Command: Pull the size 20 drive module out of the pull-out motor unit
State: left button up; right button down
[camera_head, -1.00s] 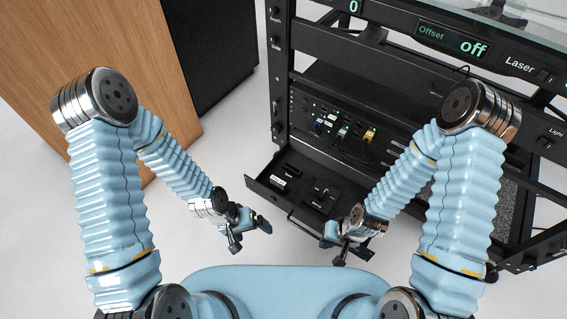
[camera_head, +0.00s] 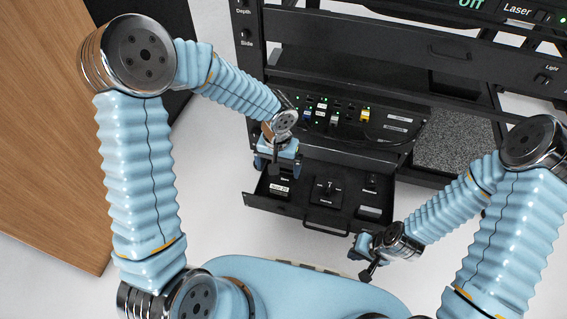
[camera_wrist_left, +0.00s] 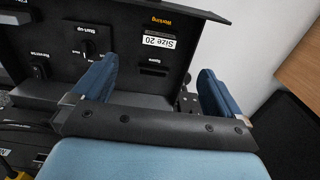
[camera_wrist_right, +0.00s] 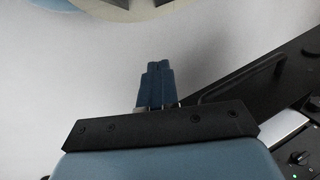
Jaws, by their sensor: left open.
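The pull-out motor unit (camera_head: 338,221) is an open black drawer at the bottom of the rack. The size 20 drive module (camera_head: 279,189), with its white label, sits in the drawer's left part. In the left wrist view its "Size 20" label (camera_wrist_left: 158,42) shows upside down, between the finger lines. My left gripper (camera_head: 277,166) is open and empty at the drawer's back left, apart from the module as far as I see. Its two blue fingers also show in the left wrist view (camera_wrist_left: 157,70). My right gripper (camera_head: 366,262) is in front of the drawer's right corner; its fingertips meet with nothing between them (camera_wrist_right: 157,68).
Behind the drawer is a rack panel (camera_head: 345,117) with lit ports and cables. Other dark modules with a switch (camera_head: 326,190) share the drawer. A wooden cabinet (camera_head: 50,150) stands at left. The light floor in front of the drawer is clear.

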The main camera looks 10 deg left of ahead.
aim_at(279, 189)
pick_arm(q)
notch_tip(279, 189, down, 13)
jog(key=b, duration=0.2)
jog(key=shift+f+b, duration=0.15)
jog(key=shift+b, duration=0.2)
jog(key=shift+c, duration=0.2)
jog(key=c, duration=0.9)
jog(key=o, duration=0.9)
jog(key=shift+o, duration=0.2)
notch_tip(279, 189, up, 14)
jog(key=p, duration=0.3)
